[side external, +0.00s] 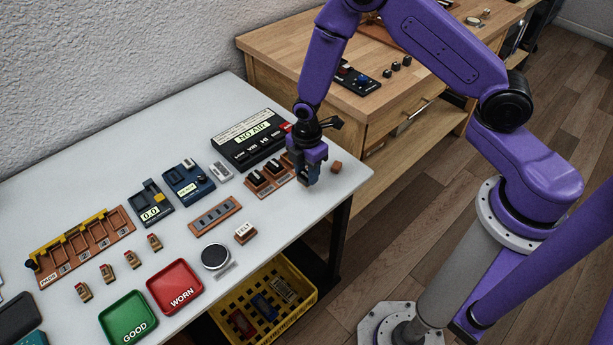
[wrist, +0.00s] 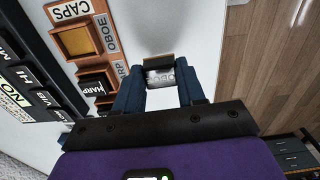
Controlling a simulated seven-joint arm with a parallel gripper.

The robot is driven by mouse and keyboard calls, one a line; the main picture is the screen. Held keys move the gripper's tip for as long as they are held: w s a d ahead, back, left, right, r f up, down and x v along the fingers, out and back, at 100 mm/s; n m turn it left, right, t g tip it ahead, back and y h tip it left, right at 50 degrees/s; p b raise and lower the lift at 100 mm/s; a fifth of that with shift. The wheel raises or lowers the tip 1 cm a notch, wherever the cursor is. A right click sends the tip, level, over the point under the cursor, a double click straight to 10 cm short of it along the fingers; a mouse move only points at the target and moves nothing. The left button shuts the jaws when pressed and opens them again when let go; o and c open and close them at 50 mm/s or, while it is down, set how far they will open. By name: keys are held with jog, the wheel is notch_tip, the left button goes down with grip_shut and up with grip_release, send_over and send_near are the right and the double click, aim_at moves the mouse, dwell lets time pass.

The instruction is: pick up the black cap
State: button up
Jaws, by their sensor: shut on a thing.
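My gripper (wrist: 160,95) is shut on a small cap (wrist: 160,78), seen between the blue fingers in the wrist view. Its visible face is pale grey with blurred lettering that looks like OBOE; its sides are mostly hidden. In the side view my gripper (side external: 308,178) is low at the right end of the table, just right of the brown caps rack (side external: 262,188), and its fingers hide the cap. In the wrist view the rack (wrist: 103,15) has an empty-looking square place (wrist: 75,40) beside the label OBOE. A black cap marked HARP (wrist: 95,84) sits in the rack.
A small brown block (side external: 336,168) lies on the table right of my gripper. The black NO AIR box (side external: 250,138) stands behind the rack. The table's right edge is close. Red (side external: 175,287) and green (side external: 128,318) trays lie at the front.

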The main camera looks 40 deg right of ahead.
jog(key=s+d+r, duration=0.3)
jog(key=s+r, duration=0.7)
jog(key=s, duration=0.3)
jog(key=w+d+f, duration=0.1)
jog(key=w+f, duration=0.2)
jog(key=w, duration=0.9)
jog(key=w+f, duration=0.3)
jog(key=w, duration=0.8)
jog(key=shift+w+d+f, duration=0.1)
jog(key=shift+f, duration=2.2)
jog(key=shift+f, duration=0.45)
